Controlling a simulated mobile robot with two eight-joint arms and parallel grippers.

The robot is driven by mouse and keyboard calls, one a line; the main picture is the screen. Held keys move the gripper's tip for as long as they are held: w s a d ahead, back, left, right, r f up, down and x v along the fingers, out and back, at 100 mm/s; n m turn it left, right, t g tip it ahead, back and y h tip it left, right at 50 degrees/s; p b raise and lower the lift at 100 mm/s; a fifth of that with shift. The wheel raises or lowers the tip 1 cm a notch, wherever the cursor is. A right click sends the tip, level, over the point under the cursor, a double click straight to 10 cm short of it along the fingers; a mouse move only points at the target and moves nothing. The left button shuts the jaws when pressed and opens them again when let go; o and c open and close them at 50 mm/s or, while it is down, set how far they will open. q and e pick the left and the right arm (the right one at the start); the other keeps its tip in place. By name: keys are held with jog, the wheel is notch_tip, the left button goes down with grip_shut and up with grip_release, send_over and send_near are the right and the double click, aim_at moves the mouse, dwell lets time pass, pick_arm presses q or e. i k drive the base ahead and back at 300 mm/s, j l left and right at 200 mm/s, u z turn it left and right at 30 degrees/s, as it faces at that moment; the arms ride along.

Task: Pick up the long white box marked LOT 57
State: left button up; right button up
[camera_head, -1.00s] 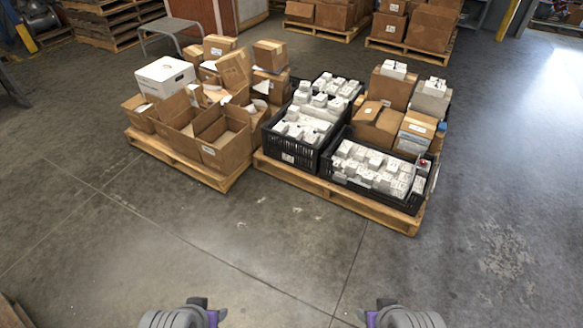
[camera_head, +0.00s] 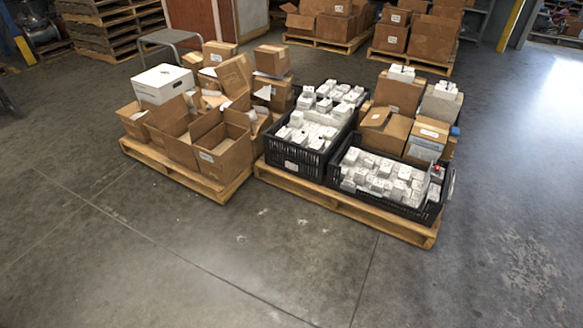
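I cannot make out the LOT 57 marking on anything here; the print is too small to read. A white box (camera_head: 163,84) with a lid sits on top of the cartons on the left pallet. Small white boxes (camera_head: 376,178) fill the front black crate (camera_head: 384,201) on the right pallet. More white boxes (camera_head: 309,131) fill the black crate (camera_head: 291,158) behind it. Further white boxes lie on the cartons at the right pallet's back. Neither of my grippers is in view.
The left wooden pallet (camera_head: 186,173) carries several open cardboard cartons (camera_head: 222,150). The right wooden pallet (camera_head: 345,207) stands beside it. The concrete floor (camera_head: 190,265) in front and to the right is clear. A grey metal stand (camera_head: 170,37) and more loaded pallets are behind.

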aim_at(352, 155)
jog(key=i+l+z, duration=0.15)
jog(key=i, duration=0.4)
jog(key=i+l+z, duration=0.2)
jog(key=i, duration=0.35)
jog(key=i+l+z, duration=0.15)
jog(key=i, duration=0.4)
